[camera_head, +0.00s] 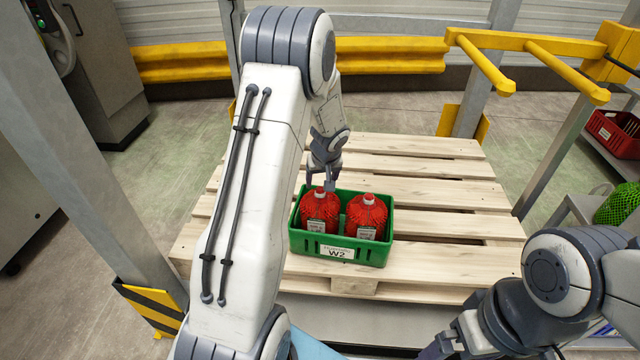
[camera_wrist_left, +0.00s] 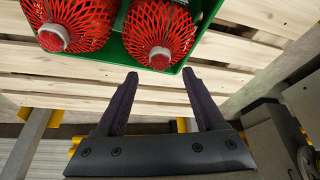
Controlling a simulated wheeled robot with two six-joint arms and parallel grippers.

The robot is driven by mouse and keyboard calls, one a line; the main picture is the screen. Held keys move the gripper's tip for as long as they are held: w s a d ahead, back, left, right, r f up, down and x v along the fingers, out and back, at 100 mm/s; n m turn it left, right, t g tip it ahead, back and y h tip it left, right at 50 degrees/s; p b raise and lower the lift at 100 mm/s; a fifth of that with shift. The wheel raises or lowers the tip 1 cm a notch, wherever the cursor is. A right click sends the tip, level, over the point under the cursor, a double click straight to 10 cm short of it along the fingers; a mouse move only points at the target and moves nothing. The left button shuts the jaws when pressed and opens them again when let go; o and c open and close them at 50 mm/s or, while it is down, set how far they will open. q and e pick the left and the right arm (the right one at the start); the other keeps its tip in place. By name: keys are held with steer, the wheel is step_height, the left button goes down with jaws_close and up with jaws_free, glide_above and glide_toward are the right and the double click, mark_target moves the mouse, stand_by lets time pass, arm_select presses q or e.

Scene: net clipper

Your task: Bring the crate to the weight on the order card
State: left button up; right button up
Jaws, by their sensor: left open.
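A green crate (camera_head: 340,250) with a label reading W2 sits on the wooden pallet. It holds two red bottle-like items in red netting, the left one (camera_head: 319,211) and the right one (camera_head: 367,215), each with a pale tag. The crate rim (camera_wrist_left: 205,30) also shows in the left wrist view. My left gripper (camera_head: 325,184) is at the crate's far side, close to the left item's top. In the left wrist view its fingers (camera_wrist_left: 160,74) are apart with nothing between them. My right gripper (camera_head: 455,345) is partly in view at the bottom right; its fingers are unclear. I see no order card.
The slatted pallet (camera_head: 440,190) is bare behind and right of the crate. A yellow barred rack (camera_head: 540,50) stands at the back right. A red crate (camera_head: 612,135) and a green net item (camera_head: 618,205) are at the right edge. A post rises at the left.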

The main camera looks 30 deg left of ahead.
arm_select(q)
steer(key=p+v, duration=0.1)
steer(key=v, duration=0.7)
steer(key=s+d+r+m+h, duration=0.1)
steer(key=s+d+r+m, duration=0.2)
steer(key=d, duration=0.4)
steer(key=s+d+r+m+g+h, duration=0.1)
steer(key=s+d+m, duration=0.1)
steer(key=s+d, duration=0.4)
steer(key=s+d+r+m+h, duration=0.1)
steer(key=s+d+r+m, duration=0.2)
steer(key=d, duration=0.5)
steer(key=s+d+m+g, duration=0.1)
steer(key=s+d+m, duration=0.2)
steer(key=s, duration=0.6)
steer(key=s+d+m+g+h, duration=0.1)
steer(key=s+d+m, duration=0.3)
steer(key=s, duration=0.5)
steer(key=shift+s+d+m, duration=0.2)
steer(key=shift+m, duration=0.3)
steer(key=shift+r, duration=0.2)
step_height(320, 180, up, 20)
steer(key=p, duration=2.1)
steer(key=shift+r, duration=0.2)
